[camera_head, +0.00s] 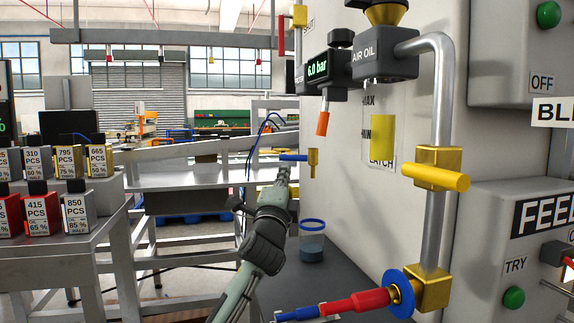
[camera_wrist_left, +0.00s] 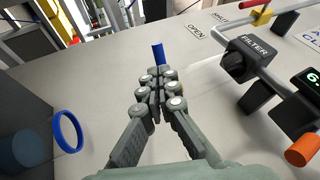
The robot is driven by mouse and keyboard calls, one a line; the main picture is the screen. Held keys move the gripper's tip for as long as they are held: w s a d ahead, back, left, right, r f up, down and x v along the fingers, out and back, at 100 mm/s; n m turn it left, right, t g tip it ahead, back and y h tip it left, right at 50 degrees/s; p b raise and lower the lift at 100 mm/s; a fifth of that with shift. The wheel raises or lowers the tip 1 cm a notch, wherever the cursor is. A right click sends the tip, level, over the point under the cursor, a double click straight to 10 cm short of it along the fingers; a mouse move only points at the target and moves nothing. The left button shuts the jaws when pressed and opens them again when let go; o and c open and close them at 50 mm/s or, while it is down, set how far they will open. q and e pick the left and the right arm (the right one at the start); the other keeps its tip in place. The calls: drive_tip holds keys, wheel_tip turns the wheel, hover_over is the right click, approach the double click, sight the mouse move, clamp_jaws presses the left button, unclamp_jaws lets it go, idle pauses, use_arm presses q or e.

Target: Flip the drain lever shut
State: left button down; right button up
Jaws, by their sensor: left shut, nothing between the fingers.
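A blue lever (camera_head: 293,157) with a brass valve body (camera_head: 313,163) sits on the side of the grey machine. It lies about level, its blue end pointing left. I take it for the drain lever. My left gripper (camera_head: 284,172) is shut and empty, just below the lever's blue end. In the left wrist view the closed fingertips (camera_wrist_left: 157,78) are just short of the blue lever (camera_wrist_left: 158,55); whether they touch it I cannot tell. The valve body is mostly hidden behind the fingers there. An OPEN label (camera_wrist_left: 195,31) is on the panel beside the lever. My right gripper is not in view.
A blue-rimmed jar (camera_head: 312,240) stands below the valve; its rim (camera_wrist_left: 68,132) shows in the wrist view. Labelled blocks (camera_head: 78,212) stand on a left table.

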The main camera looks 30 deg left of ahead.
sight(286, 160)
use_arm(q)
drive_tip(key=shift+x, duration=1.95)
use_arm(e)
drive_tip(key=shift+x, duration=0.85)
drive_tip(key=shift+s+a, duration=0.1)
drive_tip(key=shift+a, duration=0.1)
use_arm(q)
drive_tip(key=shift+p, duration=0.3)
drive_tip(key=shift+w+a+r+m+t+h+p, duration=0.25)
drive_tip(key=shift+w+a+m+t+h+p, duration=0.25)
drive_tip(key=shift+h+p, duration=0.5)
drive_tip(key=shift+a+r, duration=0.1)
drive_tip(key=shift+a, duration=0.1)
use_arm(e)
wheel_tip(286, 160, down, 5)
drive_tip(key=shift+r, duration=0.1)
use_arm(q)
drive_tip(key=shift+w+a+r, duration=0.1)
